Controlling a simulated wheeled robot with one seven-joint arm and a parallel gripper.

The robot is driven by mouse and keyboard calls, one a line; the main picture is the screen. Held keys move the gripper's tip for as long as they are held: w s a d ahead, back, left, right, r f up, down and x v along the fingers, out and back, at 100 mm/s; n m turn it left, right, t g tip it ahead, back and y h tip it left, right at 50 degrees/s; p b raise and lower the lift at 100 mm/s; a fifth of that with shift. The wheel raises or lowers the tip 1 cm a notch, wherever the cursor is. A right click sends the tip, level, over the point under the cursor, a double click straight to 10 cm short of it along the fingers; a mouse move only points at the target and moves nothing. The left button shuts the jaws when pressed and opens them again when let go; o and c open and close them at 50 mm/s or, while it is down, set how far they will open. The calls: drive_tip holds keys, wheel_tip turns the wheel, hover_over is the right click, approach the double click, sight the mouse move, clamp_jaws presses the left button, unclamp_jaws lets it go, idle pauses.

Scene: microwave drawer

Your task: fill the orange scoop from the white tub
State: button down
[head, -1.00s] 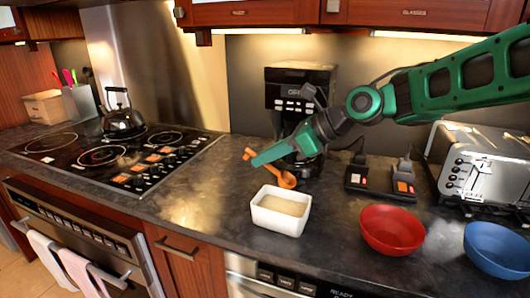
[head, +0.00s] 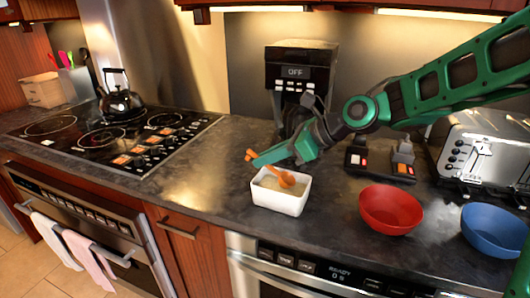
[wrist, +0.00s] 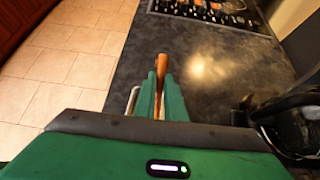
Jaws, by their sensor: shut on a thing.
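The white tub (head: 279,202) stands on the dark counter and holds a pale, grainy-looking filling. The orange scoop (head: 287,179) has its bowl end over or in the tub, at the filling's level in the head view; I cannot tell how deep it sits. Its handle runs up and left to my gripper (head: 254,163). In the wrist view the orange handle (wrist: 161,75) stands between the two green fingers of my gripper (wrist: 161,88), which are shut on it. A sliver of the tub's rim (wrist: 132,102) shows left of the fingers; the scoop's bowl is hidden there.
A red bowl (head: 391,211) and a blue bowl (head: 496,231) stand to the right of the tub. A black coffee machine (head: 298,72) is behind, a toaster (head: 486,152) at right. The stovetop (head: 112,138) with a kettle (head: 121,101) is left. Counter left of the tub is clear.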

sight(258, 155)
drive_tip(key=shift+f, duration=1.75)
drive_tip(key=shift+f, duration=0.1)
drive_tip(key=shift+w+a+h, duration=0.1)
drive_tip(key=shift+a+h, duration=0.35)
drive_tip(key=shift+h, duration=0.15)
drive_tip(key=shift+w+a+g+h, duration=0.2)
drive_tip(key=shift+a+g+h, duration=0.35)
drive_tip(key=shift+h, duration=0.35)
drive_tip(key=shift+w+a+r+g+h, duration=0.1)
drive_tip(key=shift+a+r+g+h, duration=0.1)
drive_tip(key=shift+r+h, duration=0.3)
drive_tip(key=shift+w+a+r+g+h, duration=0.1)
drive_tip(key=shift+a+r+h, duration=0.1)
drive_tip(key=shift+r+h, duration=0.3)
drive_tip(key=shift+r, duration=0.15)
